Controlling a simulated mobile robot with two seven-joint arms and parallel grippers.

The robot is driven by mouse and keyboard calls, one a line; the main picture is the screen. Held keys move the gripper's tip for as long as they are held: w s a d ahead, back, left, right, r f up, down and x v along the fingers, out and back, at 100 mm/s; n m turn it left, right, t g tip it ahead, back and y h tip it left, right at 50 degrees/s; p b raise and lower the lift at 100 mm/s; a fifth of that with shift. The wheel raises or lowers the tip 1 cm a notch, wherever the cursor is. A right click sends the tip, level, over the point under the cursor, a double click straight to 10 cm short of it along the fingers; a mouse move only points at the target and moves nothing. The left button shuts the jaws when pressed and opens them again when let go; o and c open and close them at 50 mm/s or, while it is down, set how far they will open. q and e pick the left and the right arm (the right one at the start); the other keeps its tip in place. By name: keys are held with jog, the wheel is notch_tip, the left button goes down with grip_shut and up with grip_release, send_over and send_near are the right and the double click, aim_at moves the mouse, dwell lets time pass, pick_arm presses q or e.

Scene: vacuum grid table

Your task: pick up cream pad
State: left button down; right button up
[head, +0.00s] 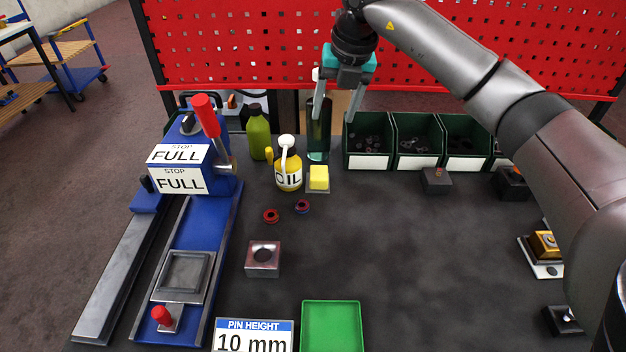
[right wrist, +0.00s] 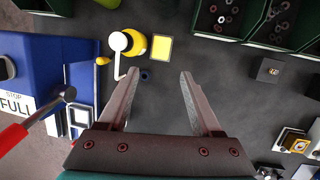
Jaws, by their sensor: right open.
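The cream pad (head: 319,178), a small pale yellow block, sits on a thin light plate on the dark table, just right of the oil bottle. It also shows in the right wrist view (right wrist: 160,48), beyond the fingertips near the top middle. My right gripper (head: 335,118) is open and empty, pointing down, and appears above and behind the pad in the head view. My left gripper is not in view.
The yellow oil bottle (head: 289,172) stands close left of the pad, with a green bottle (head: 258,135) behind. A dark cylinder (head: 318,140) stands behind the pad. Green bins (head: 368,160) line the back right. A blue press (head: 190,170) fills the left.

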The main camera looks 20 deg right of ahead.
notch_tip(320, 180, down, 3)
jog(key=b, duration=0.5)
send_over(320, 173)
jog(key=s, duration=0.2)
jog(key=x, duration=0.3)
jog(key=s+x, duration=0.1)
jog(key=x, duration=0.2)
jog(key=s+x, duration=0.1)
jog(key=x, duration=0.3)
jog(key=shift+s+d+f, duration=0.15)
jog(key=shift+d+f, duration=0.15)
jog(key=x, duration=0.4)
jog(key=shift+f, duration=0.4)
jog(key=shift+f+b, duration=0.3)
jog(key=shift+f, duration=0.2)
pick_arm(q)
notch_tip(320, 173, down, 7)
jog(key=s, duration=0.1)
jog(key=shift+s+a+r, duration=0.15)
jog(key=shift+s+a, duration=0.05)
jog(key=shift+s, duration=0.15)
pick_arm(e)
jog(key=shift+c, duration=1.2)
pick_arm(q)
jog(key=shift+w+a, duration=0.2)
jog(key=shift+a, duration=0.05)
pick_arm(e)
jog(key=c, duration=0.7)
